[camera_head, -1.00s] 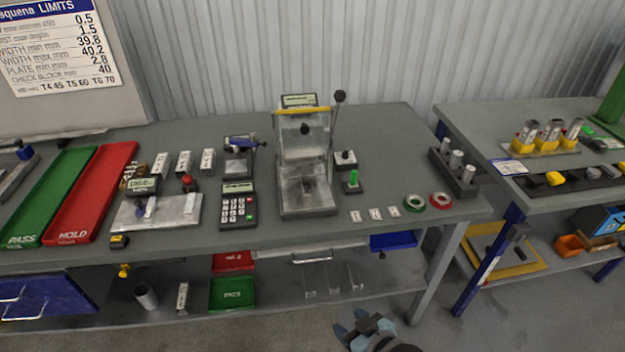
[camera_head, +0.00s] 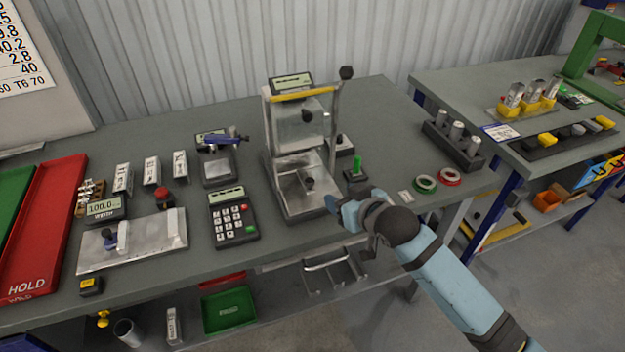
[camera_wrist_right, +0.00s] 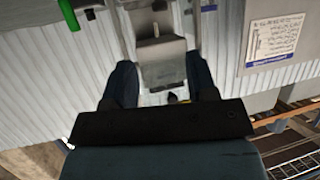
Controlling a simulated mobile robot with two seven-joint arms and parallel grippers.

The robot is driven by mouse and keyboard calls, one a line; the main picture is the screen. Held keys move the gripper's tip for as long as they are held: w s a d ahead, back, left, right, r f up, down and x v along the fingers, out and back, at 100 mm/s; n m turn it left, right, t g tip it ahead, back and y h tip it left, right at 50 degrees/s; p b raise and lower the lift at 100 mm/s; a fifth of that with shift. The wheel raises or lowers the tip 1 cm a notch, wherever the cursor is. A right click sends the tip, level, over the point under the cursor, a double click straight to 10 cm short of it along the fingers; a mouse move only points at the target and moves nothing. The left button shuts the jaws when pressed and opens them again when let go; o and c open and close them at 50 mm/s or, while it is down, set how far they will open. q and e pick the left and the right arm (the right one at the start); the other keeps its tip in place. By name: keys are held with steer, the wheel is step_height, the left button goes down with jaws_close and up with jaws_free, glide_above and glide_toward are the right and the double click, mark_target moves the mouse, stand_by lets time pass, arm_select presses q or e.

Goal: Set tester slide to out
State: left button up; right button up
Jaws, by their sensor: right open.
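The tester (camera_head: 300,122) stands on the bench, with a clear guard, a yellow bar and a tall black-knobbed lever at its right. Its metal slide (camera_head: 296,187) lies low in the base and carries a small dark knob (camera_head: 309,183). My right gripper (camera_head: 334,207) is at the front right corner of the tester base, open and empty. In the right wrist view, the open fingers (camera_wrist_right: 160,80) straddle a grey metal part of the tester (camera_wrist_right: 163,62) in the picture. I cannot tell whether they touch it. My left gripper is not in view.
A keypad (camera_head: 233,217) and a plated gauge (camera_head: 135,243) stand to the left, beside the red HOLD tray (camera_head: 42,235). A block with metal cylinders (camera_head: 453,143) is at the right.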

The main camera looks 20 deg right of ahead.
mark_target(310, 180)
steer(key=x, duration=1.3)
steer(key=shift+f+p, duration=0.1)
steer(key=shift+p, duration=0.2)
